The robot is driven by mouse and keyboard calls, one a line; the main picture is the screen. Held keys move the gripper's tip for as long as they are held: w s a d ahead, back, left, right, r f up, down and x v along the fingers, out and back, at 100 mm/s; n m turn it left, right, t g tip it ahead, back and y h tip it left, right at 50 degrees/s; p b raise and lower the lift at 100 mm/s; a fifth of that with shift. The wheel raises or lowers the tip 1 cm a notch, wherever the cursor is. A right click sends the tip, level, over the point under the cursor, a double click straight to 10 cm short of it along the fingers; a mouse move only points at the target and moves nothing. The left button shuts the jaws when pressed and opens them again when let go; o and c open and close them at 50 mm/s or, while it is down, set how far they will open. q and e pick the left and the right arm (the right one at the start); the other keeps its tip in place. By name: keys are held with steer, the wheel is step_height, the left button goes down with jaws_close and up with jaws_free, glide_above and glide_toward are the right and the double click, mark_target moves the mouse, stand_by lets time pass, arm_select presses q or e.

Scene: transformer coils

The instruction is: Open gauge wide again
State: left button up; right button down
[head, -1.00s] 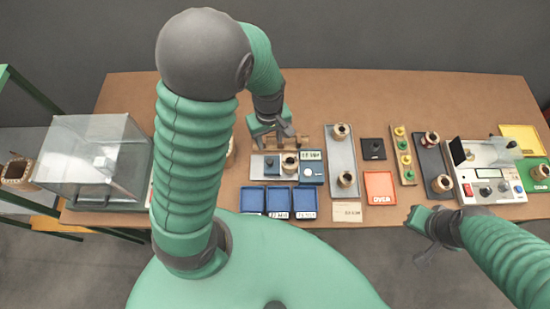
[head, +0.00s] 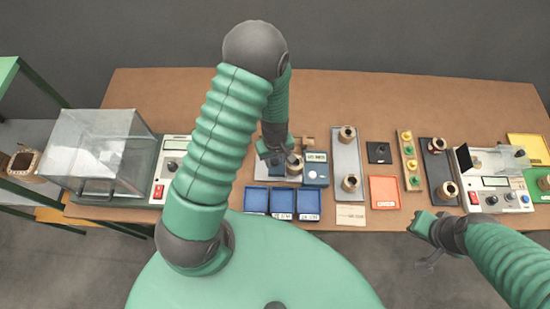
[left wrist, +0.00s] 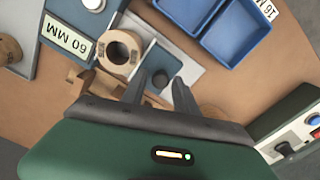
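The gauge is a grey plate (head: 262,178) with a blue end block (head: 316,170) and a smaller blue sliding jaw (left wrist: 160,60) bearing a dark knob (left wrist: 160,80). A tan coil (head: 294,165) stands between the jaw and the end block; it also shows in the left wrist view (left wrist: 120,52) beside the "60 MM" label (left wrist: 68,40). My left gripper (head: 272,158) is over the sliding jaw. In the left wrist view its fingers (left wrist: 162,80) are apart, one on each side of the knob; contact is unclear. My right gripper (head: 432,238) hangs off the table's front edge, its fingers unclear.
Blue trays (head: 282,202) lie in front of the gauge. A wooden piece (left wrist: 84,86) is behind it. A grey tray (head: 346,150) with coils stands to the right, an orange tray (head: 384,190) beyond it. A clear box (head: 95,150) and a meter (head: 174,168) are at left.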

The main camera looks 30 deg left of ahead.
arm_select(q)
jaws_close()
stand_by(1.2)
